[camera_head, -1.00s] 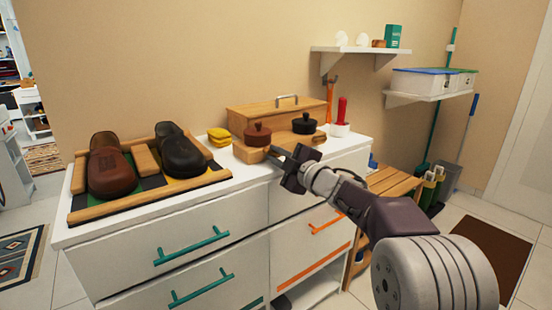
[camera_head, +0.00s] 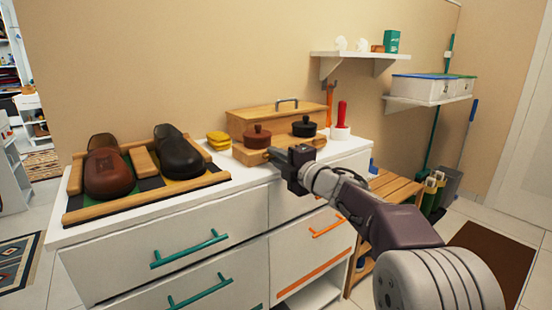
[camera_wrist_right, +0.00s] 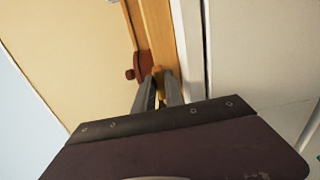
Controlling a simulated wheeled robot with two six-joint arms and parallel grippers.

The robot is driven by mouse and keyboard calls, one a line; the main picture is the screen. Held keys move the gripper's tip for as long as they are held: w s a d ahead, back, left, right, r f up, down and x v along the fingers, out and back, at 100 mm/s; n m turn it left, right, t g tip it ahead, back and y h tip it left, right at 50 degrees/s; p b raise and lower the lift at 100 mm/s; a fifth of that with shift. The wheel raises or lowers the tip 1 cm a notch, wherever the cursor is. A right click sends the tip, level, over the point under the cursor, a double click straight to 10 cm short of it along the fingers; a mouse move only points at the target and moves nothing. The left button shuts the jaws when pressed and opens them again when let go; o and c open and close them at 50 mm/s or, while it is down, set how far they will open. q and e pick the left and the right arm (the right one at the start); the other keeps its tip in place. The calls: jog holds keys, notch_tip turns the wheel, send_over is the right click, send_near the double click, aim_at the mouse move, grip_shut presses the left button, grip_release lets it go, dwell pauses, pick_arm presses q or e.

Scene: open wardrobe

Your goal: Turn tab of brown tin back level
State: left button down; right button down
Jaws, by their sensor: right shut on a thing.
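The brown tin (camera_head: 257,138), a round tin with a knobbed lid, sits in a wooden holder (camera_head: 284,149) on the white dresser top. My right gripper (camera_head: 272,151) reaches in from the right to the holder's front, just below and right of the brown tin. In the right wrist view its fingers (camera_wrist_right: 159,76) are shut close together at the holder's edge, beside the brown tin (camera_wrist_right: 143,64). A small tan piece, seemingly the tab (camera_wrist_right: 163,73), shows at the fingertips. The fingers partly hide it, and I cannot tell its exact angle. My left gripper is out of view.
A black tin (camera_head: 304,127) sits right of the brown one. A tray (camera_head: 150,207) with shoes fills the left dresser top.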

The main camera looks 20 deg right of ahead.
dwell(0.3)
jog(key=c, duration=1.4)
grip_release()
jog(key=p+v, duration=0.2)
jog(key=v, duration=0.7)
